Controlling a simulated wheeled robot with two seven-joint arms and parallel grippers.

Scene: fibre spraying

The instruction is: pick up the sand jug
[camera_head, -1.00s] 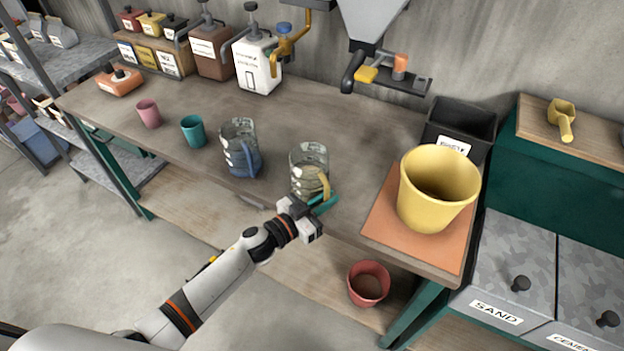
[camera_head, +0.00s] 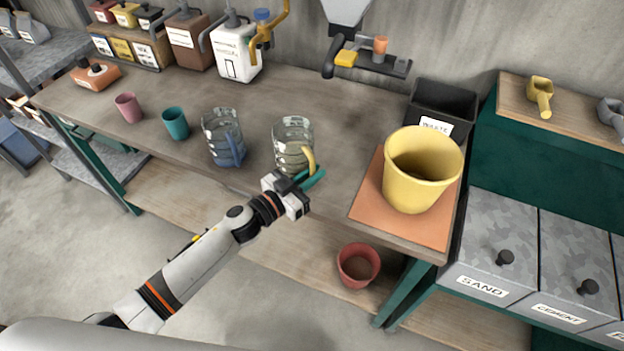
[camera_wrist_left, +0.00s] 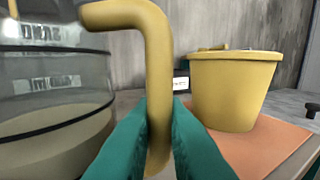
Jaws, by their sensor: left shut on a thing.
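The sand jug (camera_head: 290,148) is a clear ribbed jug with a yellow handle, upright at the front of the workbench. In the left wrist view its wall (camera_wrist_left: 50,85) shows at the left, with pale sandy contents and printed marks. My left gripper (camera_head: 312,180) has teal fingers shut on the lower part of the yellow handle; this grip also shows in the left wrist view (camera_wrist_left: 159,135). The jug seems raised slightly off the bench, but its underside is hidden. My right gripper is not in view.
A blue-handled jug (camera_head: 222,140) stands close to the left. A yellow bucket (camera_head: 418,175) stands on an orange mat (camera_head: 375,212) to the right, with a black waste bin (camera_head: 440,105) behind. A dispenser (camera_head: 350,55) hangs behind. Teal (camera_head: 175,124) and pink (camera_head: 128,108) cups stand further left.

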